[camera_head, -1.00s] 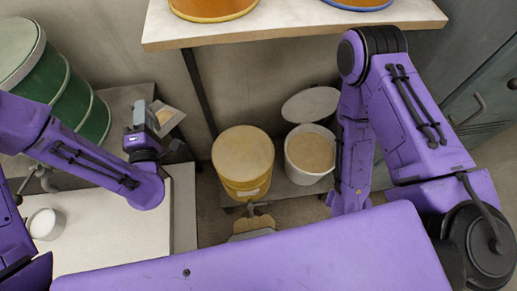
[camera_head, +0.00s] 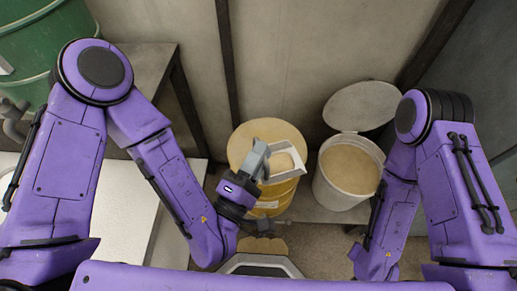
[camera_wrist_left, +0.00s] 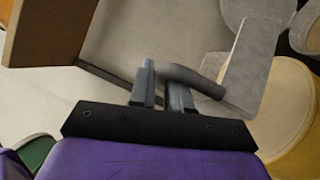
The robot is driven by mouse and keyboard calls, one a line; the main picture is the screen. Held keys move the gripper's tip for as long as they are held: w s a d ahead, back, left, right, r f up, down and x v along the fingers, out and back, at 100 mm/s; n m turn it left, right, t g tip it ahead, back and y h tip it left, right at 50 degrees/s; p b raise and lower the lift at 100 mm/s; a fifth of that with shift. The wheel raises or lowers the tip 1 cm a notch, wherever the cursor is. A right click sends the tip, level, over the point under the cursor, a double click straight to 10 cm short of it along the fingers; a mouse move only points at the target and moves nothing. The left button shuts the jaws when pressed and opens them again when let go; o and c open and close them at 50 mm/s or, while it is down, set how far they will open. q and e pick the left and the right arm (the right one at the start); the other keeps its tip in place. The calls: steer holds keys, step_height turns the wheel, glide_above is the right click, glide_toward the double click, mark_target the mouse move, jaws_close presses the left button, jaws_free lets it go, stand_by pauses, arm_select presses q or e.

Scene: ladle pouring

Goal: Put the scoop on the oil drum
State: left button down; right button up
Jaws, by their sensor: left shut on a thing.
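My left gripper (camera_head: 262,163) is shut on the handle of the scoop (camera_head: 298,172), a pale square-ended scoop with tan inside. The yellow drum (camera_wrist_left: 292,115) shows at the right there. My right gripper cannot be made out.
A white bucket (camera_head: 327,193) of tan material stands right of the yellow drum, with a round grey lid (camera_head: 361,104) behind it. A green drum (camera_head: 45,50) stands at the upper left. A white-topped table (camera_head: 115,215) is at the left. Dark posts rise behind.

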arm_select(q)
steer(key=w+a+f+b, duration=0.1)
steer(key=w+f+b, duration=0.1)
steer(key=w+f, duration=0.2)
steer(key=w+a+f+b, duration=0.1)
steer(key=w+f+b, duration=0.2)
steer(key=w+f, duration=0.1)
steer(key=w+a+f+b, duration=0.1)
steer(key=w+f+b, duration=0.2)
steer(key=w+f, duration=0.1)
steer(key=shift+w+a+f, duration=0.1)
steer(key=shift+w+f, duration=0.1)
steer(key=shift+w, duration=0.2)
steer(key=c, duration=1.5)
jaws_free()
steer(key=shift+f, duration=0.15)
steer(key=o, duration=0.4)
